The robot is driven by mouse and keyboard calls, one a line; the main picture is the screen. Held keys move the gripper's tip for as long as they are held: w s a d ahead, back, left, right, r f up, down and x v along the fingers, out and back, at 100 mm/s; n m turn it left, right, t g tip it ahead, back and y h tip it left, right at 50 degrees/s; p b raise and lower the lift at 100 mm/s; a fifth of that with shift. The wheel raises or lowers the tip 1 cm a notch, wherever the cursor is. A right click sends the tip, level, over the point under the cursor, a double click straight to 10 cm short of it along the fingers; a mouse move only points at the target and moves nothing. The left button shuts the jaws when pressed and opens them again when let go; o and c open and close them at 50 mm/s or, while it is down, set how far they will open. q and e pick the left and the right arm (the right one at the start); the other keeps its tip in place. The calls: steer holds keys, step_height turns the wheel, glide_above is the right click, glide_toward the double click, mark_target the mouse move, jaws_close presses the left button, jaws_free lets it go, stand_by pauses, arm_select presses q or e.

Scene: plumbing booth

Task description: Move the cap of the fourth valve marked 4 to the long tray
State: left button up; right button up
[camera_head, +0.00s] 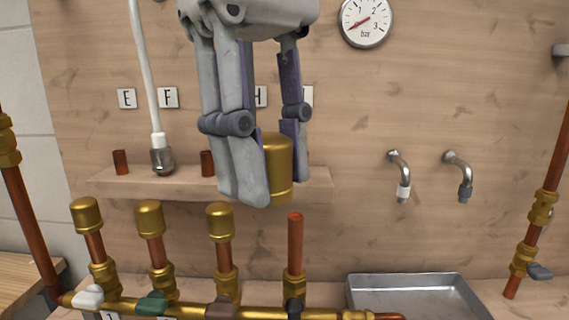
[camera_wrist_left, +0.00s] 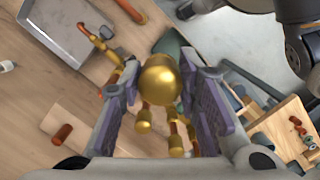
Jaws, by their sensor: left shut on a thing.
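My left gripper (camera_head: 266,165) is shut on a brass cap (camera_head: 279,168), which it holds above the bare copper pipe end (camera_head: 295,243) of the fourth valve (camera_head: 294,302). The cap is apart from the pipe. In the left wrist view the cap (camera_wrist_left: 160,80) sits between the two purple-padded fingers. Three other brass caps, (camera_head: 85,215), (camera_head: 149,218) and (camera_head: 219,221), sit on the pipes to the left. A long metal tray (camera_head: 418,279) lies at the lower right; it also shows in the left wrist view (camera_wrist_left: 68,32). The right gripper is not in view.
A wooden shelf (camera_head: 125,183) with short copper stubs runs behind the gripper, under letter tiles. A white hose (camera_head: 147,75) hangs at left. Two wall taps (camera_head: 399,175) stick out above the tray, and a copper pipe (camera_head: 545,190) stands at the far right.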

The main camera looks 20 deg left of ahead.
mark_target(271, 146)
arm_select(q)
steer(key=shift+s+d+r, duration=0.1)
steer(key=shift+s+r, duration=0.45)
steer(key=shift+r, duration=1.95)
